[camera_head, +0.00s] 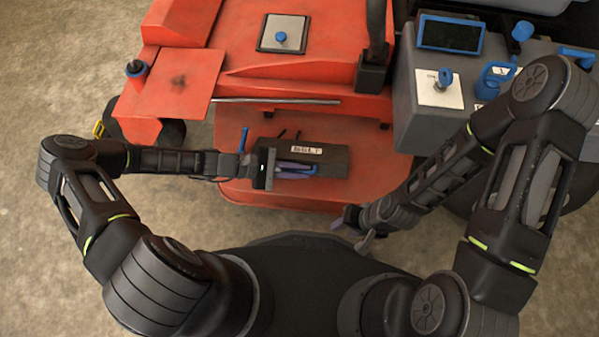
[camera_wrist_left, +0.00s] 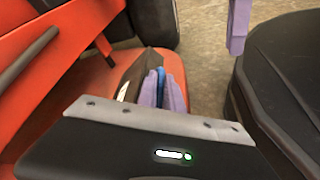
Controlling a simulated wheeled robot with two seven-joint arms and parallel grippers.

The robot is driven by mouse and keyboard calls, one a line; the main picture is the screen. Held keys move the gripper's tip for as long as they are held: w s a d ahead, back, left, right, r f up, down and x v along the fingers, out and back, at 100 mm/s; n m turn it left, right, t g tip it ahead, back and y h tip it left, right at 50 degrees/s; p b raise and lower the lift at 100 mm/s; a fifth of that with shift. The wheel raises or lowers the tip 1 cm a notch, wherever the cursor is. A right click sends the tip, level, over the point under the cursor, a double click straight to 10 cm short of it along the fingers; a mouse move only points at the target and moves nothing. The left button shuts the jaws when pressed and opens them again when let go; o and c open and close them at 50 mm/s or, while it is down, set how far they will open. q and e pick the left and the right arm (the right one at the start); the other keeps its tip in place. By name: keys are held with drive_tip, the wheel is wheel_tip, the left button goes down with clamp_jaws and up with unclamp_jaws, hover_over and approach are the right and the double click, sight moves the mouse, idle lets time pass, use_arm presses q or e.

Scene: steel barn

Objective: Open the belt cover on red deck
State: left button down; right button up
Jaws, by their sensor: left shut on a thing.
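The belt cover (camera_head: 335,160) is a dark, flat box with a white label, lying on the red deck (camera_head: 230,125). A blue handle (camera_head: 297,168) sits near its left front part. My left gripper (camera_head: 295,170) reaches in from the left and its purple fingers are shut on the blue handle. In the left wrist view the fingers (camera_wrist_left: 162,92) flank the blue handle (camera_wrist_left: 160,76), with the dark cover (camera_wrist_left: 150,60) behind, partly hidden by my gripper body. My right gripper (camera_head: 350,230) is apart from the cover, at its lower right, with fingertips apart and empty.
A blue upright lever (camera_head: 242,138) stands left of the cover. A metal rod (camera_head: 275,101) crosses behind it. A grey console (camera_head: 430,115) with blue knobs is at the right. A blue knob on a pale plate (camera_head: 281,37) sits on the red body. Bare ground lies at the left.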

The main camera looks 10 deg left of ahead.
use_arm(q)
drive_tip(key=shift+w+r, duration=0.2)
drive_tip(key=shift+r, duration=0.1)
drive_tip(key=c, duration=1.8)
unclamp_jaws()
drive_tip(key=shift+o, duration=0.2)
drive_tip(key=p+v, duration=0.2)
drive_tip(key=v, duration=0.5)
drive_tip(key=shift+a, duration=0.4)
drive_tip(key=shift+s, duration=0.1)
